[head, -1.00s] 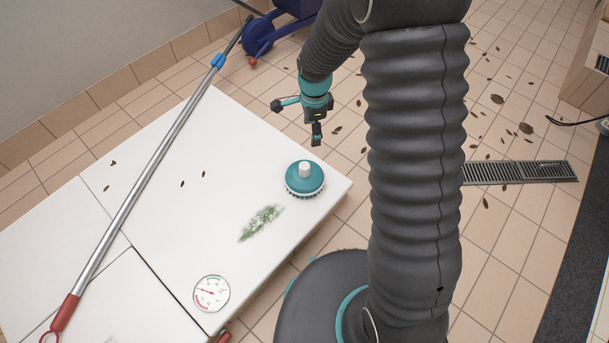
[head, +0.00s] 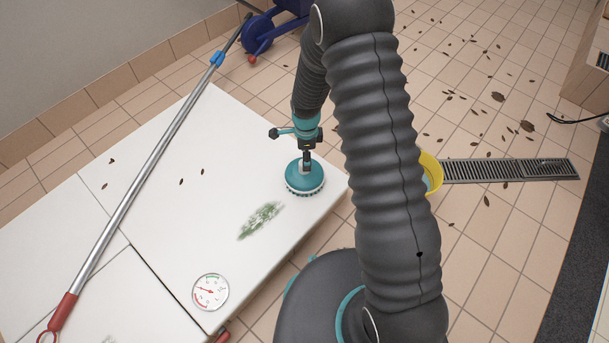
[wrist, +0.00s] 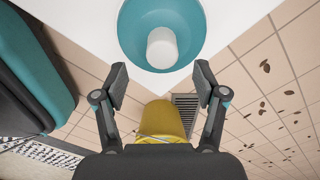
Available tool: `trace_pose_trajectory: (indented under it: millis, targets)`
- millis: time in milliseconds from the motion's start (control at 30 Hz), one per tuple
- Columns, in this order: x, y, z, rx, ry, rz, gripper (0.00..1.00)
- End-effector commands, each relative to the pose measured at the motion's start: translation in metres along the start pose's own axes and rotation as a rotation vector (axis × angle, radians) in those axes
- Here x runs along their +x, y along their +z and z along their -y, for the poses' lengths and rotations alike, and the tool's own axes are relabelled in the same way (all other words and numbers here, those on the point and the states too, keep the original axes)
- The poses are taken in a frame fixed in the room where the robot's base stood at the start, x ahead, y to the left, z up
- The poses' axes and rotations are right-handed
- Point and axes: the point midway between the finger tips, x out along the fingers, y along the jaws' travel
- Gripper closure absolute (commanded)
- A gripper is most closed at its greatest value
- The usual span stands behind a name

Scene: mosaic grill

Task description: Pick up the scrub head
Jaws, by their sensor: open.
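The scrub head (head: 305,179) is a round teal disc with a short white stub on top and dark bristles below. It sits on the white table top (head: 165,235) near its right corner. In the wrist view the scrub head (wrist: 133,45) is at the top, its white stub (wrist: 162,48) pointing toward the camera. My gripper (head: 307,158) is over the scrub head in the head view, by the stub. In the wrist view my gripper (wrist: 160,88) has its two fingers spread wide, with nothing between them, and the stub appears beyond the tips.
A long pole (head: 145,180) with a red end lies across the table's left side. A round dial (head: 210,292) and a green smear (head: 260,221) are on the table. A yellow bucket (head: 432,172) stands on the floor by a drain grate (head: 510,170). Leaves litter the tiles.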

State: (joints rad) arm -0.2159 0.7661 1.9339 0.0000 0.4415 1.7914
Motion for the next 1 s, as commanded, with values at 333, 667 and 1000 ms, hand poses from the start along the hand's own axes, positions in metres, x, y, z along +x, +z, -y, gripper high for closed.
trace_pose_trajectory:
  millis: [333,667,1000]
  targets:
    - [0.042,0.005,0.002,-0.001,0.003,-0.001,0.29]
    - [0.052,0.005,0.003,-0.001,-0.001,0.0,0.29]
    - [0.052,0.005,0.003,0.0,0.0,0.0,0.99]
